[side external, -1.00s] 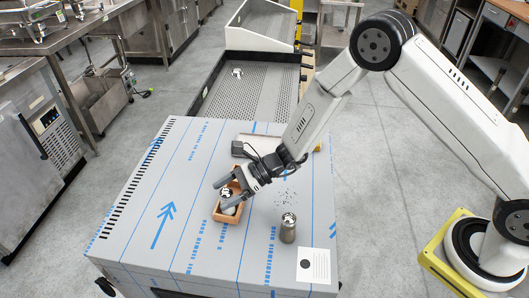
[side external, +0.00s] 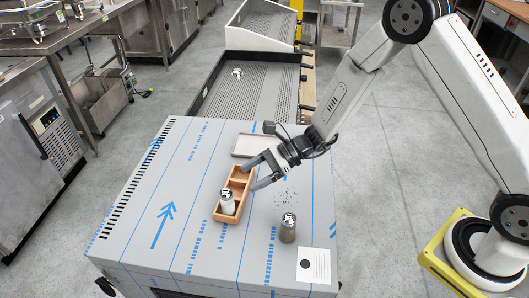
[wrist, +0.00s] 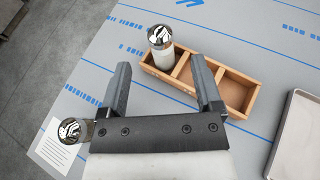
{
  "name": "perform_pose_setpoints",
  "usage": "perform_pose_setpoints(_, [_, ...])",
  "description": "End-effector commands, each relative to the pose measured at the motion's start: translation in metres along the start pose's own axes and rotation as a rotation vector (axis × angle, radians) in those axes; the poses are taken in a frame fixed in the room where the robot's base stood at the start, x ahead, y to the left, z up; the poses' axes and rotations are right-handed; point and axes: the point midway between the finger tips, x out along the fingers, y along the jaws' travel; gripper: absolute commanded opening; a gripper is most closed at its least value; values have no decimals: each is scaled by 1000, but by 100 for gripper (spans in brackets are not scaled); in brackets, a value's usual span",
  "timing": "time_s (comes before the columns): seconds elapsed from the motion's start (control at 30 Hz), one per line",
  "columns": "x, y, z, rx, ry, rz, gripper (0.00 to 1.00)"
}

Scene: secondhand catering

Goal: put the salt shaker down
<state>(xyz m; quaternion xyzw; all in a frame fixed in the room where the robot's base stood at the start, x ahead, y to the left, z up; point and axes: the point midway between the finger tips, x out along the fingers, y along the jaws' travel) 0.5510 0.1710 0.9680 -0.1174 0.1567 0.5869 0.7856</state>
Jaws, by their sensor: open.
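The salt shaker (side external: 228,204), white-bodied with a shiny metal top, stands upright in the near end compartment of a wooden caddy (side external: 238,182). In the wrist view the shaker (wrist: 161,52) stands in the left compartment of the caddy (wrist: 232,92); its base is hidden by the front wall. My gripper (side external: 248,177) is open and empty, above the caddy's far part and clear of the shaker. In the wrist view its fingers (wrist: 160,62) are spread wide, with nothing held between them.
A second, grey-brown shaker (side external: 288,229) stands on the film-covered table near scattered specks (side external: 286,197) and a printed card (side external: 313,265). A shallow tray (side external: 256,146) lies behind the caddy. The table's left side is clear.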

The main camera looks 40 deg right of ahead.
Motion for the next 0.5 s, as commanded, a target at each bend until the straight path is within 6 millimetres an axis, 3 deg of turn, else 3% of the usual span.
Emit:
perform_pose_setpoints(0.2, [-29, 0, 0, 0, -1, -2, 83])
perform_pose_setpoints(0.5, [-41, 0, 0, 0, -1, 0, 83])
